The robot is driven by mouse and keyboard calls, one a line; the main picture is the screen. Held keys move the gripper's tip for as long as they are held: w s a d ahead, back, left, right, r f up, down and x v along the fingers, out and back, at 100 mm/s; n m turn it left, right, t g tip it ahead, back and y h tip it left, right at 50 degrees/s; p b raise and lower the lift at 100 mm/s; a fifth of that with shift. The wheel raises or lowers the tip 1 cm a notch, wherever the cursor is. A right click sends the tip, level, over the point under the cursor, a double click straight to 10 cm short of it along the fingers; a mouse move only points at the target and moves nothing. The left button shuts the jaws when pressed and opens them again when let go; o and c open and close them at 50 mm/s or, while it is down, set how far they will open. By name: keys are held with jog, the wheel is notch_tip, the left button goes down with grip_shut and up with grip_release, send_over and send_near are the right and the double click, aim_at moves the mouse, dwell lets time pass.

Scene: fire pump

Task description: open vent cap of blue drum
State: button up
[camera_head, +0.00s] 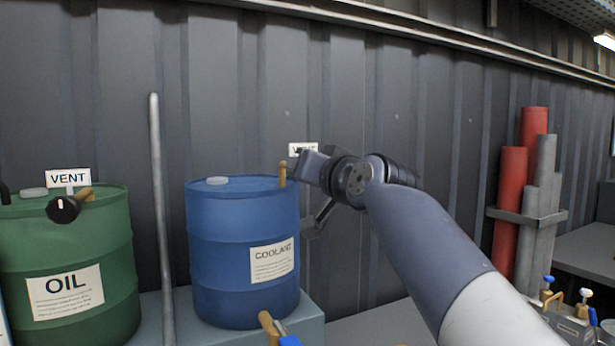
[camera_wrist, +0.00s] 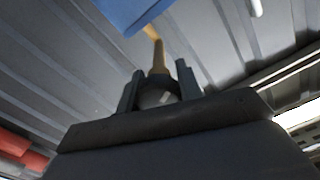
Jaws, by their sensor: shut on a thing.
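The blue drum (camera_head: 228,240), labelled COOLANT, stands upright on a grey-blue plinth. A brass vent pipe (camera_head: 283,174) rises at the right of its top. In the wrist view the brass pipe (camera_wrist: 158,58) runs to a dark round vent cap (camera_wrist: 160,84). My gripper (camera_wrist: 159,88) has one finger on each side of this cap and is shut on it. A pale mark shows on the cap. In the head view my wrist is at the drum's upper right and hides the cap and fingertips.
A green OIL drum (camera_head: 70,270) with its own black vent cap (camera_head: 63,208) stands at left. A thin grey pole (camera_head: 160,220) rises between the drums. A corrugated wall (camera_head: 400,100) is close behind. Red tubes (camera_head: 512,200) stand at right.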

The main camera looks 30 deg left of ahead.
jog(key=shift+f+n, duration=0.15)
jog(key=shift+n, duration=0.45)
jog(key=o, duration=1)
jog(key=b+v, duration=0.3)
jog(key=v, duration=0.7)
jog(key=shift+s+d+b, duration=0.2)
jog(key=shift+d+b, duration=0.1)
jog(key=p+x, duration=0.3)
jog(key=x, duration=0.8)
